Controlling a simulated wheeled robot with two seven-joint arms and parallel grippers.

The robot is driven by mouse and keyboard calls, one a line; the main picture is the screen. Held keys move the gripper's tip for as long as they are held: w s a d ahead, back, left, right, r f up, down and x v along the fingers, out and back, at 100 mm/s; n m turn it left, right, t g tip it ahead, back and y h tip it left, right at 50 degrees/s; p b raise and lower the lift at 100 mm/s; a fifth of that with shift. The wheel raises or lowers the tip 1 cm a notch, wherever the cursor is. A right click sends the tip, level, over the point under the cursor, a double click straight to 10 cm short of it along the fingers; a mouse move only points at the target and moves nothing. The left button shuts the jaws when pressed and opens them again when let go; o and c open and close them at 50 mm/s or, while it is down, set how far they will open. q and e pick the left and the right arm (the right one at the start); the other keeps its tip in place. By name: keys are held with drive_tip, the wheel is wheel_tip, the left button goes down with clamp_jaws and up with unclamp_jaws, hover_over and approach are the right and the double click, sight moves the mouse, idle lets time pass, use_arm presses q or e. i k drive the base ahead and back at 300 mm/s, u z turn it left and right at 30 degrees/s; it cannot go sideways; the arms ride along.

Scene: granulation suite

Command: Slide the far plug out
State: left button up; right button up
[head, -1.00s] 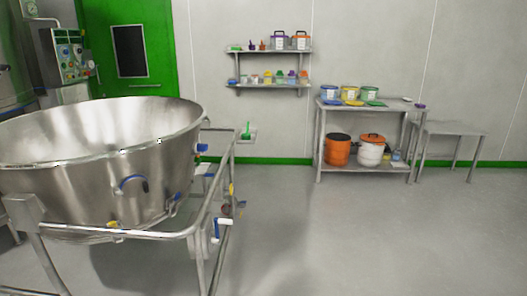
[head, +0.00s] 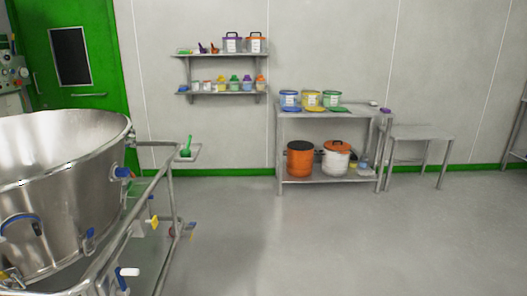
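A large steel bowl (head: 60,200) in a tubular steel frame (head: 150,205) stands at the left of the head view. A blue knob-like fitting (head: 122,172) sticks out of the bowl's far right side. A small yellow fitting (head: 153,222) shows on the frame's right side. A blue and white handle (head: 126,274) is nearer, at the frame's front corner. I cannot tell which of these is the far plug. Neither of my grippers is in view.
Open grey floor (head: 300,240) lies right of the frame. A steel table (head: 330,113) with tubs and two drums stands by the back wall, next to a lower bare table (head: 420,132). Wall shelves (head: 225,93) hold bottles. A green door (head: 65,55) is at the left.

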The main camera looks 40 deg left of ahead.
sight(120, 172)
drive_tip(key=u, duration=0.15)
drive_tip(key=i, duration=2.25)
drive_tip(key=u, duration=0.9)
